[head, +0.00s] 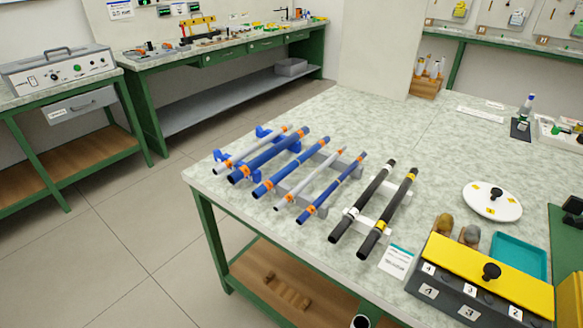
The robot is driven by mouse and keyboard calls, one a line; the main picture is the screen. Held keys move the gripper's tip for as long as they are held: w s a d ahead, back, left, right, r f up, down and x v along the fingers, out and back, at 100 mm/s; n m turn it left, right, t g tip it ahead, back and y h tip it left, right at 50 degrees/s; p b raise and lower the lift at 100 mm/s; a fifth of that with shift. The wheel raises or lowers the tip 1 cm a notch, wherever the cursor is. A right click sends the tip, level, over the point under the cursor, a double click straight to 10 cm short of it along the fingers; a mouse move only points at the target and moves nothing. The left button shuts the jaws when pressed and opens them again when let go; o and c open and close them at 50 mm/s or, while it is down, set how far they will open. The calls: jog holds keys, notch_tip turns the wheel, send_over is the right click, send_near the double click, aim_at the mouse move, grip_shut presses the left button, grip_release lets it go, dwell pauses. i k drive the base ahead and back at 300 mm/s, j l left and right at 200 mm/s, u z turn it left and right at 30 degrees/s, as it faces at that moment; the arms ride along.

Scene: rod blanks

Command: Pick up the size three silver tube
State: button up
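Two silver tubes with orange bands lie among blue tubes on the table. One silver tube (248,151) is at the far left of the row, resting on blue supports. The other silver tube (311,181) lies between two blue tubes, across grey supports. The size marks on the tubes are too small to read, so I cannot tell which is size three. The blue tubes (268,157) have orange bands too and differ in thickness. My gripper is not in view.
Two black rods (362,201) with white and yellow bands lie right of the tubes on white supports. A yellow-topped box (490,270), teal tray (519,252) and round white plate (480,202) stand at the right. The table (375,130) behind the tubes is clear.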

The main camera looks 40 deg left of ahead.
aim_at(221, 168)
jog(key=u, duration=1.3)
jog(key=i+j, duration=0.25)
jog(key=j, duration=0.15)
jog(key=i+j, duration=0.3)
jog(key=i+j+z, duration=0.1)
jog(key=i+j, duration=0.15)
jog(key=j, duration=0.2)
jog(key=i+j, duration=0.55)
jog(key=j, duration=0.25)
jog(key=z, duration=0.05)
